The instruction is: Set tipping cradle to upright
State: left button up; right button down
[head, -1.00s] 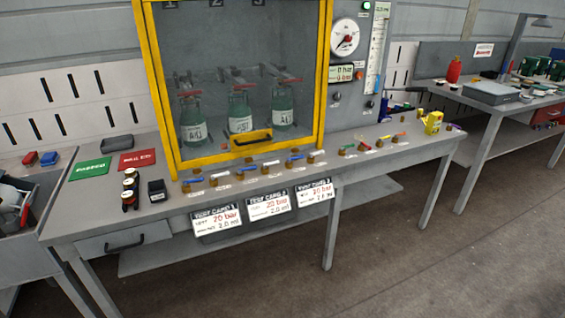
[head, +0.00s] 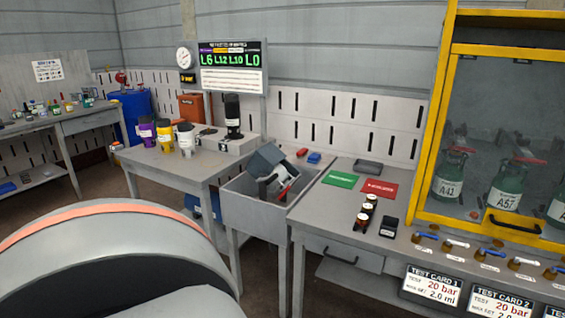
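A grey tipping cradle (head: 266,160) seems to be the tilted boxy piece in the grey trough (head: 235,208) at the centre of the head view. It leans over, not upright. A red handle-like part (head: 285,192) shows beside it, low in the trough. The cradle's lower part is hidden by the trough's front wall. Neither gripper shows in the head view.
A small table (head: 160,168) with purple, yellow and white containers stands left of the trough. The workbench (head: 335,205) with green and red cards and the yellow-framed cabinet (head: 428,150) is at right. A large rounded grey part of mine fills the lower left.

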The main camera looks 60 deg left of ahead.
aim_at(264, 160)
jog(key=u, duration=0.45)
jog(key=i+l+u, duration=0.1)
jog(key=u, duration=0.3)
jog(key=l+u, duration=0.1)
jog(key=u, duration=1)
